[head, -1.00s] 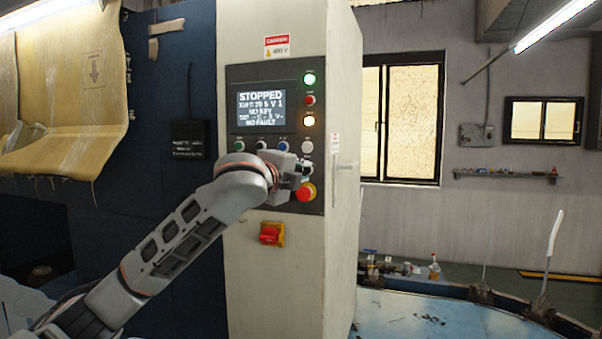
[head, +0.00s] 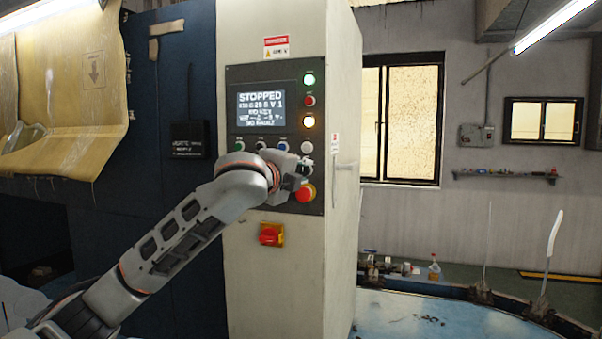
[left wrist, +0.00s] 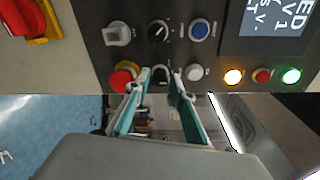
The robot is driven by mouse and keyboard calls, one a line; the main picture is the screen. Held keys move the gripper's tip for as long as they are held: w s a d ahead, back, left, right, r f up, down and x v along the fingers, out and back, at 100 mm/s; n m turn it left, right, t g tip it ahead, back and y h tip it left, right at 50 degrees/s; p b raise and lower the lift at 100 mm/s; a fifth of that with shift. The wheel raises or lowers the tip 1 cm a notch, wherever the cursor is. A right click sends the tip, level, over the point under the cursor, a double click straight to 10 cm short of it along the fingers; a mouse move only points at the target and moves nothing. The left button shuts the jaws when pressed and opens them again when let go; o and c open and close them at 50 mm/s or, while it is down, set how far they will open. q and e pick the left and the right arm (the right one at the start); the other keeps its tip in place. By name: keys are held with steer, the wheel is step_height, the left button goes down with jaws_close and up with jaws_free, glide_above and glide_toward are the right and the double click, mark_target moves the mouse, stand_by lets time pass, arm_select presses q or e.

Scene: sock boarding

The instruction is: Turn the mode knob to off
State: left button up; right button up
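The control panel (head: 234,100) is on the front of a pale cabinet. In the left wrist view a black knob (left wrist: 160,75) lies between my left gripper's fingertips (left wrist: 161,74); a narrow gap seems to show on each side, so the fingers look open around it. Two more knobs, one grey (left wrist: 117,33) and one black (left wrist: 158,30), sit farther up in that view. Their labels are not readable, so I cannot tell which is the mode knob. In the head view my left gripper (head: 296,178) is at the panel's lower right and hides that knob. My right gripper is not in view.
A red emergency stop (head: 306,192) sits right beside the gripper, with a white button (head: 307,147) above it. The display (head: 262,106) reads STOPPED. A red switch on a yellow plate (head: 271,234) is below the panel. A door handle (head: 347,166) is at right.

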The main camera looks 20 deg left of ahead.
arm_select(q)
steer(key=s+a, duration=0.1)
steer(key=s, duration=1.1)
steer(key=shift+r, duration=0.35)
steer(key=shift+a, duration=0.1)
